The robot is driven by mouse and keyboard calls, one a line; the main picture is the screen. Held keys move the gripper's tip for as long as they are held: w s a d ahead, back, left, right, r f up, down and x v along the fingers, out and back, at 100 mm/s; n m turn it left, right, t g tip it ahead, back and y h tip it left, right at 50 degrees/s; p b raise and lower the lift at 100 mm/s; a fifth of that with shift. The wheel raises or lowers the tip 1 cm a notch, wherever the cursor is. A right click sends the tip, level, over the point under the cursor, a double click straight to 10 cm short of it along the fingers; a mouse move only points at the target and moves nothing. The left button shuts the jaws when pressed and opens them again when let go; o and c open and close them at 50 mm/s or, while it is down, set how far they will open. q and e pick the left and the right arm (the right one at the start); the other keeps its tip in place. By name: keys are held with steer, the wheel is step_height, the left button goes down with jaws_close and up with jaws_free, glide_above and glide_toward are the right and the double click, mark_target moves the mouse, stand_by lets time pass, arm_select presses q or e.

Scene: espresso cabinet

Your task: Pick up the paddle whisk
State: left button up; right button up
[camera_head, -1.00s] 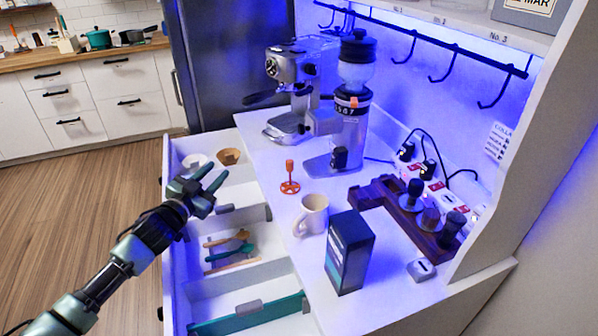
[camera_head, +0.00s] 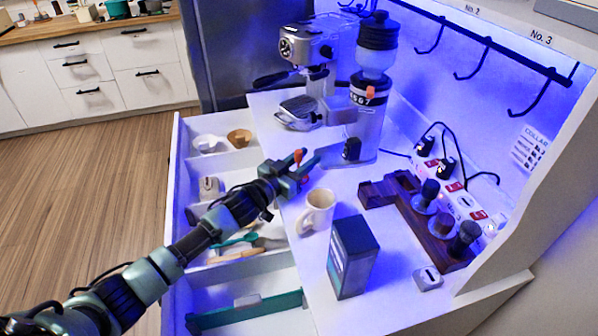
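The orange paddle whisk (camera_head: 298,156) stands on the white counter behind the mug, mostly hidden by my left gripper; only its orange top and a bit lower down show. My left gripper (camera_head: 303,164) is at the whisk, its fingers apart with the whisk's handle between or right beside them. I cannot tell whether either finger touches it. My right gripper is not in view.
A cream mug (camera_head: 318,212) stands just in front of the gripper, and a dark box (camera_head: 352,256) nearer. The espresso machine (camera_head: 308,70) and grinder (camera_head: 368,100) stand behind. A wooden tamper stand (camera_head: 405,205) is right. An open drawer (camera_head: 176,215) lies below my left arm.

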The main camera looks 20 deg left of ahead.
arm_select(q)
steer(key=shift+w, duration=0.1)
jaws_close()
